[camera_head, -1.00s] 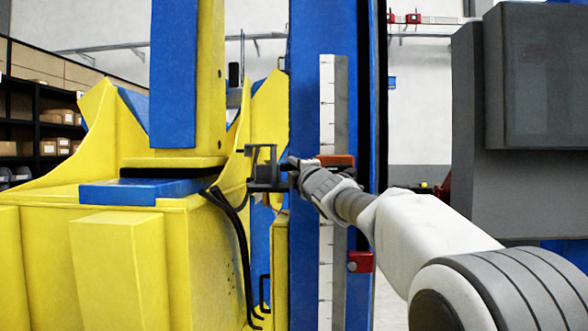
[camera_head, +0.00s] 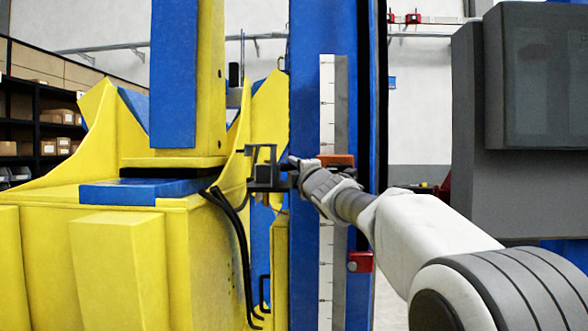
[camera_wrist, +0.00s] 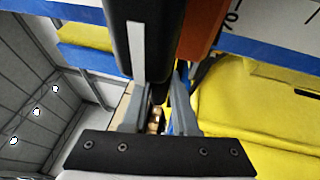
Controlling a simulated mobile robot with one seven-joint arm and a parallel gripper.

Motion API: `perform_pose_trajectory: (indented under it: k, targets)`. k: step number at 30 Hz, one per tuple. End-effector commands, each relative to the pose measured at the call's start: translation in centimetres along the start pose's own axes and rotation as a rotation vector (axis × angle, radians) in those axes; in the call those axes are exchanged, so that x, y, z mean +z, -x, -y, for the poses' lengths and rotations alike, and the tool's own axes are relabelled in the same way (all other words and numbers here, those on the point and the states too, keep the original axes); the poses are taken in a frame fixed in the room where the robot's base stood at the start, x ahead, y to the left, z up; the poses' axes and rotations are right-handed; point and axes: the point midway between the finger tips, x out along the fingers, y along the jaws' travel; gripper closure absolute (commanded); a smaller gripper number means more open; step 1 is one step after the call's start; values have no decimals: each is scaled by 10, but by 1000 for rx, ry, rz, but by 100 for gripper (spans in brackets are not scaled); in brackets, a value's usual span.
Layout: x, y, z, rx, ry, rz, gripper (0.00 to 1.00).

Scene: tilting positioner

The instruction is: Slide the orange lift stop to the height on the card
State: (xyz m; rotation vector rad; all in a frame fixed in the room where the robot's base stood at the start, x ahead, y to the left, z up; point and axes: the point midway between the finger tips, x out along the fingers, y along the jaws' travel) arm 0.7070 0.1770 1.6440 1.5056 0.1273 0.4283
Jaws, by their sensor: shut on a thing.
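The orange lift stop (camera_head: 336,160) sits on the white graduated scale (camera_head: 327,100) of the blue column, at about its middle height. In the wrist view the stop (camera_wrist: 202,26) is an orange block beside a dark block with a pale stripe (camera_wrist: 139,40), which seems to be its grip. My gripper (camera_wrist: 155,92) is shut at this dark block; the exact contact is hidden. The height card is not visible.
A red block with a round knob (camera_head: 360,262) is on the column below the stop. The large yellow positioner body (camera_head: 100,250) with black cables (camera_head: 238,240) stands close on the left. A grey cabinet (camera_head: 515,190) stands on the right.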

Motion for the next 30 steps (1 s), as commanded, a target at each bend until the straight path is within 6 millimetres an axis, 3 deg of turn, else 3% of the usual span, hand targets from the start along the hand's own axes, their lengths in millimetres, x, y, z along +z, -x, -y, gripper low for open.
perform_pose_trajectory:
  k: [9, 18, 19, 23, 30]
  targets:
    - [-1, 2, 12, -1, 0, 0, 100]
    - [0, 2, 11, -4, 0, 1, 100]
    - [0, 2, 11, -4, 0, 1, 68]
    - [0, 2, 11, -3, 0, 1, 44]
    - [-1, 2, 10, -1, 0, 0, 43]
